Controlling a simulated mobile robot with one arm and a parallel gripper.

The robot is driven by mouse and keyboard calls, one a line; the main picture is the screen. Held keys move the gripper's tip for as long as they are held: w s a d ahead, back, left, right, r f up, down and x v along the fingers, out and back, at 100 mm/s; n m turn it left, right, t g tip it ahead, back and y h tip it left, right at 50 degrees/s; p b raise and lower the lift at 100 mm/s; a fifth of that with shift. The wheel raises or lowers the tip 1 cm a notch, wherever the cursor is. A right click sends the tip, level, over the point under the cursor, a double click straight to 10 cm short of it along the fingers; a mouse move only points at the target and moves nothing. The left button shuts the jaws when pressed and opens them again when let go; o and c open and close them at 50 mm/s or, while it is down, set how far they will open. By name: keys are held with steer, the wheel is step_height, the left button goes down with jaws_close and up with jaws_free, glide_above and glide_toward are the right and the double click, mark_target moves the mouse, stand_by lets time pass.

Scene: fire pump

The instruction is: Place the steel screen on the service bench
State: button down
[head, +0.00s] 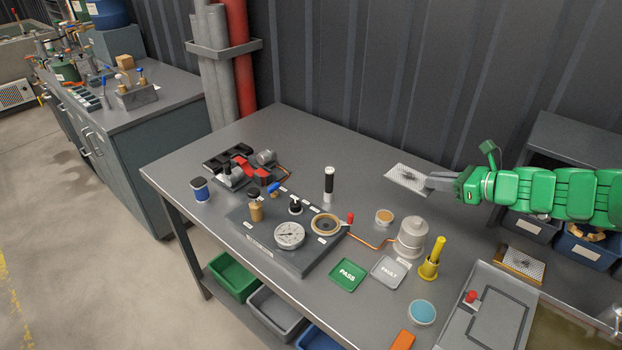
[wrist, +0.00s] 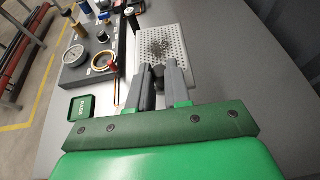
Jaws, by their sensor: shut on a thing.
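The steel screen is a pale perforated plate (head: 408,178) with a dark smudge of debris in its middle. My gripper (head: 436,182) reaches in from the right and is shut on the near edge of the screen. In the wrist view, the screen (wrist: 183,43) extends forward from the fingertips (wrist: 160,82). The screen is roughly flat, over the back right part of the grey service bench (head: 300,130). I cannot tell whether it touches the bench top.
A gauge panel (head: 262,240), a black-and-white cylinder (head: 329,184), a metal vessel (head: 411,238), a green PASS tray (head: 348,275) and a VAULT tray (head: 390,271) occupy the bench. A similar perforated plate (head: 523,262) lies at right. The bench's back middle is clear.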

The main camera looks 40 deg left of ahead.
steer(key=s+a+f, duration=0.2)
steer(key=s+a, duration=0.2)
steer(key=a, duration=0.4)
glide_above(387, 194)
steer(key=shift+n+g, duration=0.3)
steer(key=shift+g, duration=0.1)
steer(key=shift+s+d+f, duration=0.1)
steer(key=shift+d+f, duration=0.05)
steer(key=shift+f, duration=4.5)
steer(key=shift+f, duration=0.45)
step_height(387, 194, down, 3)
steer(key=shift+r, duration=0.15)
steer(key=c, duration=1.1)
jaws_free()
